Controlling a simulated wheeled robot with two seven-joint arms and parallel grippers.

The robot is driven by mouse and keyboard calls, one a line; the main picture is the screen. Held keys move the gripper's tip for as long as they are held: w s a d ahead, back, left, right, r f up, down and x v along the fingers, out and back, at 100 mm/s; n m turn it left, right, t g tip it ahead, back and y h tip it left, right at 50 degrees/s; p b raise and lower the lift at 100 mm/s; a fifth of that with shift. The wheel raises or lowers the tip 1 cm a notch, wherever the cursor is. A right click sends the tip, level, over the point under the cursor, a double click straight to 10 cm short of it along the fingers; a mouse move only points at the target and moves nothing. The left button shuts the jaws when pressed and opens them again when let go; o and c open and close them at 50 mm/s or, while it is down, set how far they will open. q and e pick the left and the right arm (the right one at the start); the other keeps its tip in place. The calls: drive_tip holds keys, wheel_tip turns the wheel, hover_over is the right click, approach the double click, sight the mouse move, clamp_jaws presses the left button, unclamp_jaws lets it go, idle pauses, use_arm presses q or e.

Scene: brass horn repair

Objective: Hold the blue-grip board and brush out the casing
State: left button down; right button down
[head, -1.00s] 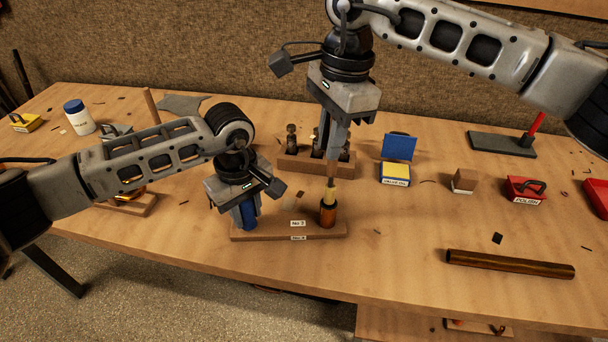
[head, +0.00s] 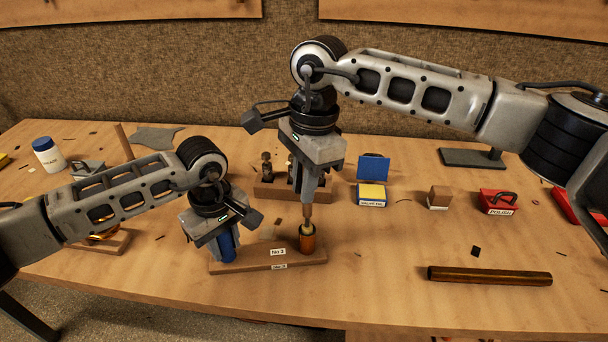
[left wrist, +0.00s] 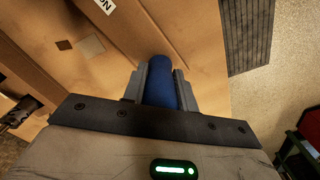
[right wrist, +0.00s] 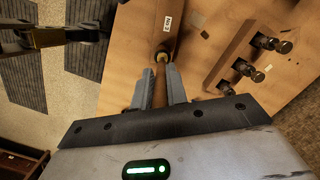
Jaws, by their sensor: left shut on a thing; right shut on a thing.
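The copper-coloured casing (head: 307,243) stands upright at the board's right end. My right gripper (head: 308,196) is above it, shut on the brush's brown handle (head: 307,212). The brush points down into the casing's mouth, and its lower part is hidden inside. The right wrist view shows the handle (right wrist: 160,92) between the fingers.
A wooden rack (head: 270,190) with several valves stands behind the board. A blue-lidded box (head: 371,194), a brown block (head: 439,197) and a red polish box (head: 497,202) are to the right. A brass tube (head: 489,276) lies at front right. A white bottle (head: 48,154) stands far left.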

drive_tip(key=shift+f, duration=0.7)
drive_tip(key=shift+r, duration=0.15)
drive_tip(key=shift+r, duration=2.4)
drive_tip(key=shift+f, duration=2.55)
drive_tip(key=shift+r, duration=0.1)
drive_tip(key=shift+r, duration=2.45)
